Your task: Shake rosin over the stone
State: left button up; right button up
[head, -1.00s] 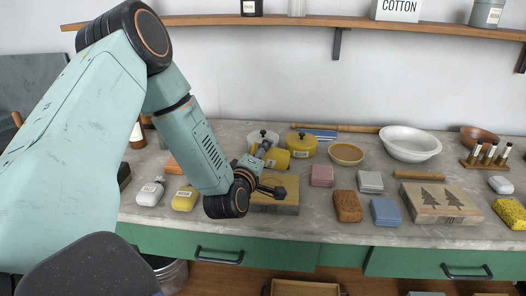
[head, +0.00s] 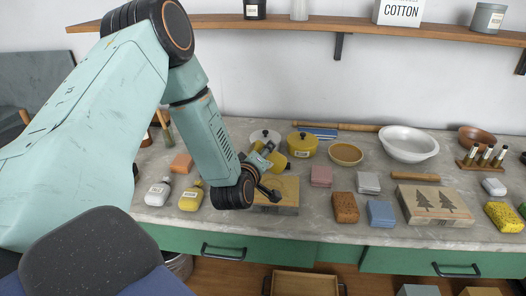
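A yellow shaker-like container (head: 279,161) sits at the fingers, tilted, and appears to be held above the block. The wrist hides part of the gripper and the block's left side. A faint round drawing shows on the block's top. A second stone (head: 436,220) with two dark trees lies to the right. No falling powder can be made out. My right gripper is not in view.
A yellow lidded pot (head: 302,146) and a white lidded pot (head: 265,136) stand just behind the gripper. A tan bowl (head: 346,154), sponges and small blocks lie to the right.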

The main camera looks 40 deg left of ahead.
aim_at(255, 143)
pick_arm(q)
jog(key=shift+s+a+r+m+g+y+p, duration=0.2)
jog(key=shift+r+m+g+p, duration=0.4)
jog(key=shift+p, duration=0.75)
jog(key=shift+s+a+r+m+g+y+p, duration=0.1)
jog(key=shift+r+m+g+y+p, duration=0.15)
jog(key=shift+m+p, duration=0.9)
jog(key=r+p, duration=0.1)
jog(key=p, duration=0.1)
jog(key=r+m+g+p, duration=0.1)
jog(key=p, duration=0.1)
jog(key=r+m+y+p, duration=0.1)
jog(key=shift+s+a+p, duration=0.3)
jog(key=shift+a+p, duration=0.1)
jog(key=shift+s+a+r+m+g+y+p, duration=0.1)
jog(key=shift+r+m+g+y+p, duration=0.15)
jog(key=shift+r+p, duration=0.35)
jog(key=shift+s+a+r+m+g+y+p, duration=0.1)
jog(key=shift+a+r+m+g+p, duration=0.2)
jog(key=shift+p, duration=0.45)
jog(key=shift+s+d+r+m+g+y+p, duration=0.1)
jog(key=shift+r+m+y+p, duration=0.1)
jog(key=shift+r+m+p, duration=0.4)
jog(key=shift+f, duration=0.15)
